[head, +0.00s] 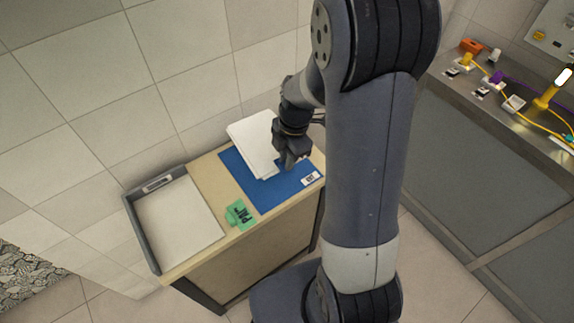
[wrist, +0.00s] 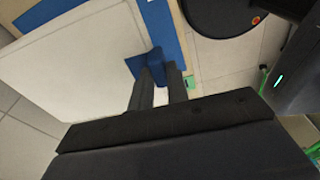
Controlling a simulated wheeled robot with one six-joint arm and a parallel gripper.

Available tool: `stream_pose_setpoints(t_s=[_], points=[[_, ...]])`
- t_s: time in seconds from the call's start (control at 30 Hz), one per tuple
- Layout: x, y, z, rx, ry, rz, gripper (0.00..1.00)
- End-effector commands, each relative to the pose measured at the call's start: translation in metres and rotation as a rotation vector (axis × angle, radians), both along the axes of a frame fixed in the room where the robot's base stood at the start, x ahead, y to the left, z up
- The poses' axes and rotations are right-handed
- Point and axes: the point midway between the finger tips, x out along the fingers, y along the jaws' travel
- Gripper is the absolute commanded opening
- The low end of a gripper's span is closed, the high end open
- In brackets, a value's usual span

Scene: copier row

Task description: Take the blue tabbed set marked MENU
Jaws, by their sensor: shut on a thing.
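The blue-tabbed set is a stack of white sheets (head: 252,145) over a blue mat on the cabinet top. It fills the left of the wrist view (wrist: 70,62). Its blue tab (wrist: 138,67) sticks out at the stack's edge. My gripper (head: 288,166) is shut on this tab, with the two dark fingers close together around it in the wrist view (wrist: 161,80). The fingers hide part of the tab, and I cannot read any MENU mark. I cannot tell whether the stack is resting on the mat or slightly raised.
The blue mat (head: 248,188) has a small white label. A green tab (head: 240,214) with dark lettering lies beside it. A grey tray (head: 145,235) with white paper stands at the cabinet's left end. A metal counter (head: 445,100) with cables is at right.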

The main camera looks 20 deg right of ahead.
Motion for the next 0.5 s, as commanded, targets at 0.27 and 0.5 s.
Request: stream_pose_setpoints(t_s=[0.27, 0.5], points=[[0.0, 0.0, 0.017, 0.0, -0.001, 0.0, 0.0], [0.0, 0.0, 0.029, 0.0, -0.002, 0.0, 0.0]])
